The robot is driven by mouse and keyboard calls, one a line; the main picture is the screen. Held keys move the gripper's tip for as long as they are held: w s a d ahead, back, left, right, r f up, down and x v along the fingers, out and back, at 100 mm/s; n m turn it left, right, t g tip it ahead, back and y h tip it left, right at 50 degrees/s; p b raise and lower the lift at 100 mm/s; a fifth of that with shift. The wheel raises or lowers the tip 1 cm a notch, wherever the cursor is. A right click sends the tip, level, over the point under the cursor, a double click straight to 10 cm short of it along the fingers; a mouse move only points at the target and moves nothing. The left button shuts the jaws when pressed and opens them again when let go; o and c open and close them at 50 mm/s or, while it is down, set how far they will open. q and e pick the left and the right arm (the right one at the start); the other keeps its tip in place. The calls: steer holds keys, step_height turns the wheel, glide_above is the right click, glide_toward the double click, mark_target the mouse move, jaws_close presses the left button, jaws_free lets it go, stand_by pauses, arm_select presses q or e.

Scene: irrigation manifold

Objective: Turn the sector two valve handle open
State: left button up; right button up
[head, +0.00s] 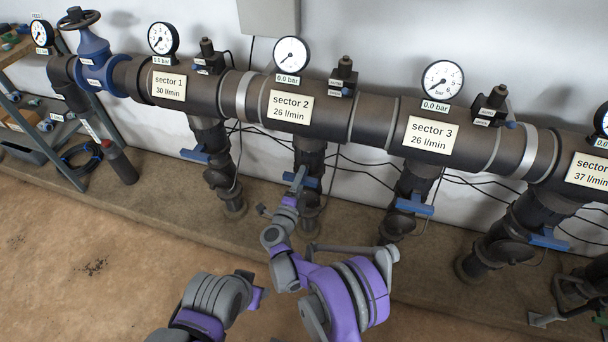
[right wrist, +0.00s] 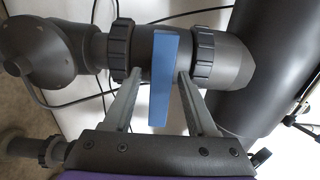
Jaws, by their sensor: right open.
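The sector 2 valve handle (head: 309,182) is a blue lever on the dark pipe below the sector 2 label (head: 290,107). In the head view it is partly hidden by my right gripper (head: 298,178). In the right wrist view the blue handle (right wrist: 164,82) stands between the two grey fingers of my right gripper (right wrist: 153,76). The fingers are open, with a gap to the handle on each side.
Similar blue handles sit below sector 1 (head: 195,155), sector 3 (head: 415,206) and the rightmost sector (head: 549,239). The sector 2 gauge (head: 291,54) is above its label. Thin black cables run behind the pipes. A shelf (head: 40,150) stands at the left; the floor in front is mostly clear.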

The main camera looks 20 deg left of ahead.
steer(key=shift+s, duration=0.15)
jaws_close()
stand_by(0.4)
steer(key=m+b, duration=0.1)
steer(key=m, duration=0.3)
steer(key=shift+m, duration=0.3)
steer(key=m, duration=0.4)
steer(key=shift+b, duration=0.35)
steer(key=m, duration=0.5)
steer(key=shift+m+b, duration=0.3)
steer(key=shift+m, duration=1.9)
